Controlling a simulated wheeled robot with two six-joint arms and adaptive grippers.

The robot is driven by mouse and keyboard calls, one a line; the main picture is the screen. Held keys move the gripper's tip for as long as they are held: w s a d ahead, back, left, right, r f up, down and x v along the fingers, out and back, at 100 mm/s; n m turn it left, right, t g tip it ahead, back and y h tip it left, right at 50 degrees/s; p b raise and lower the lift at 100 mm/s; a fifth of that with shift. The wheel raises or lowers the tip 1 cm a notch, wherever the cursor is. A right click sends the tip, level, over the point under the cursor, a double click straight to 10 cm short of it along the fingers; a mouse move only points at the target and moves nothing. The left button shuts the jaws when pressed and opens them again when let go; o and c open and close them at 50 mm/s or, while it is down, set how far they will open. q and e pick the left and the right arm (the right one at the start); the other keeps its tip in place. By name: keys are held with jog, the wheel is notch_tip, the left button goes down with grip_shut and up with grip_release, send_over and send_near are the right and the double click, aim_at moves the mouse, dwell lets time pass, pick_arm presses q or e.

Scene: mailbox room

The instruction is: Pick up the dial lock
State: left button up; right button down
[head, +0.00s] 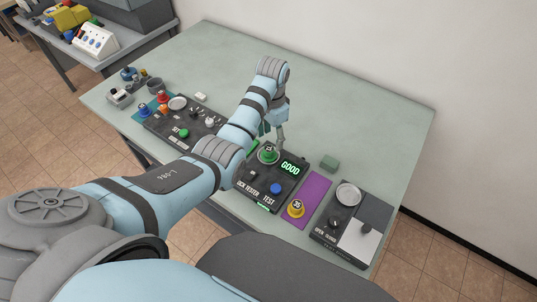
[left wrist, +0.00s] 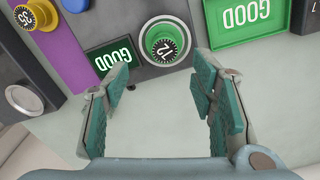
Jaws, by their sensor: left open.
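A green dial lock (head: 268,155) with a black dial sits on the lock tester (head: 250,188), whose screen reads GOOD. My left gripper (head: 276,137) is over the back edge of the tester, close to the lock. In the left wrist view its two teal-padded fingers (left wrist: 160,92) are apart with nothing between them. A second dial lock, yellow (head: 296,208), stands on the purple mat (head: 313,196). My right gripper is not in view.
A green panel marked GOOD (left wrist: 243,18) lies beside the tester. A device with a round plate and a lever (head: 350,225) stands at right. Several coloured knobs and parts fill the left side. The table's back (head: 350,105) is clear.

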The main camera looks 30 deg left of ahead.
aim_at(269, 148)
pick_arm(q)
jog(key=f, duration=0.4)
jog(key=f+b, duration=0.1)
jog(key=f, duration=0.1)
jog(key=shift+s+a+f, duration=0.1)
jog(key=shift+a+f, duration=0.25)
jog(key=shift+f, duration=0.05)
grip_shut()
jog(key=shift+r, duration=0.1)
